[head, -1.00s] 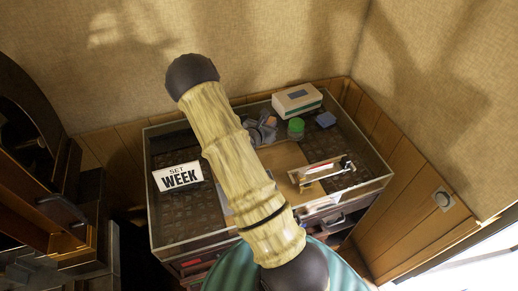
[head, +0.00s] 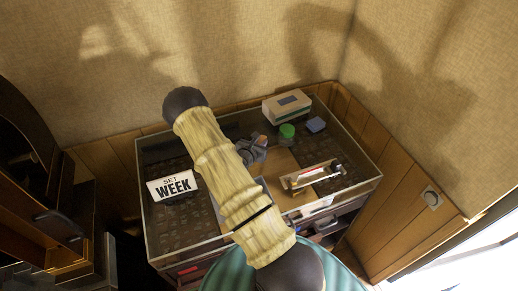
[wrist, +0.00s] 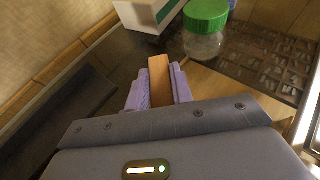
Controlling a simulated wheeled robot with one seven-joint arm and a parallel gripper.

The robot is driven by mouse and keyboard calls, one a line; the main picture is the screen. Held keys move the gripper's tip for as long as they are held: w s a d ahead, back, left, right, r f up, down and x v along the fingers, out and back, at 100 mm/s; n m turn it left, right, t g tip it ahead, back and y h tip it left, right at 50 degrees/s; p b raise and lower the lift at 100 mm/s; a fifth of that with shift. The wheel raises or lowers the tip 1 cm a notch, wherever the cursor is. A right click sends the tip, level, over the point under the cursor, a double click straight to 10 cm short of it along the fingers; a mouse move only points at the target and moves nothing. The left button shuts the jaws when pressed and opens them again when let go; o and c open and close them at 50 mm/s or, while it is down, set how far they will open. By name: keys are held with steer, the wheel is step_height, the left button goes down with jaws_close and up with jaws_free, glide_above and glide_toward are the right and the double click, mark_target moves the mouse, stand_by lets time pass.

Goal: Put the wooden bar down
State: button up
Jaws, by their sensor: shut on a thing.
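The wooden bar (wrist: 159,75) is a plain orange-brown strip between the two pale purple fingers of my gripper (wrist: 160,88) in the wrist view. My gripper is shut on it, and the bar's far end shows a little past the fingers. In the head view my gripper (head: 253,150) is a small grey shape over the table (head: 220,215), partly behind my arm. Whether the bar touches the surface below cannot be told.
A green-lidded jar (head: 287,132), a pale box (head: 287,106) and a blue block (head: 316,125) stand at the back right. A metal-framed device (head: 313,176) lies nearer. A light wooden board (head: 285,160) lies mid-table.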

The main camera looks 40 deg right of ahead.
steer(key=shift+f+p, duration=0.55)
steer(key=shift+f, duration=1.25)
steer(key=shift+f, duration=0.15)
steer(key=o, duration=1)
